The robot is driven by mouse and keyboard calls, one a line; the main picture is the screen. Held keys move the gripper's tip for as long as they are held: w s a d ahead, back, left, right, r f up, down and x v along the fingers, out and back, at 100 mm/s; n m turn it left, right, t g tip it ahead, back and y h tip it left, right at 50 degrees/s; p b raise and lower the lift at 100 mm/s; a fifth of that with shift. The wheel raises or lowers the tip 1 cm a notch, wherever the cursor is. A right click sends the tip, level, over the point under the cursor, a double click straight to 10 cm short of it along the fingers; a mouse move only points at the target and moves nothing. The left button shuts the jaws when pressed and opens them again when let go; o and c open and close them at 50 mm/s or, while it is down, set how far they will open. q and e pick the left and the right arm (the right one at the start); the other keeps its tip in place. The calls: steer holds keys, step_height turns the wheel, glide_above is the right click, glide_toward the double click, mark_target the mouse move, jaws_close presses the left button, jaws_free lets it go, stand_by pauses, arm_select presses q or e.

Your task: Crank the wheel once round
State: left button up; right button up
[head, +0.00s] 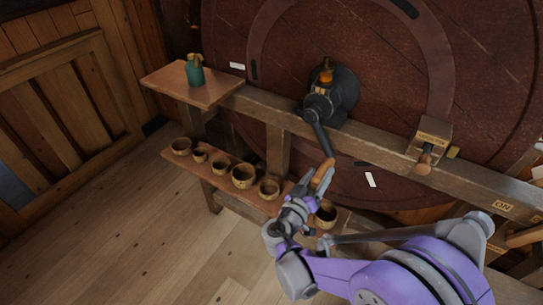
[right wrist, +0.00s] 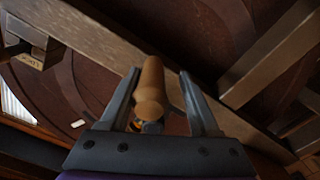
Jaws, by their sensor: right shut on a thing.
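A crank with a dark hub (head: 330,92) and a dark arm (head: 321,135) is mounted at the front of a large red-brown round wheel (head: 400,70). The arm points down and slightly right, ending in a wooden handle (head: 322,174). My right gripper (head: 314,190) is at this handle, below the hub. In the right wrist view the handle (right wrist: 149,92) lies between the two fingers of the gripper (right wrist: 160,80), which is shut on it. My left gripper is not in view.
A wooden beam (head: 385,155) crosses in front of the wheel, with a wooden block and peg (head: 430,143) at right. A small shelf (head: 215,93) holds a green cup (head: 194,72). Several bowls (head: 243,175) stand on a low shelf. The floor (head: 130,220) at left is clear.

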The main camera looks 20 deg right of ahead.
steer(key=w+a+m+p, duration=0.2)
steer(key=w+a+m, duration=0.8)
steer(key=w+m, duration=0.2)
steer(key=shift+a+r, duration=0.15)
steer(key=shift+r, duration=0.05)
stand_by(0.5)
steer(key=shift+s+f, duration=0.1)
steer(key=shift+s, duration=0.05)
stand_by(0.5)
steer(key=v, duration=1)
steer(key=shift+s+a+b, duration=0.2)
steer(key=shift+s+b, duration=0.05)
steer(key=shift+b, duration=0.1)
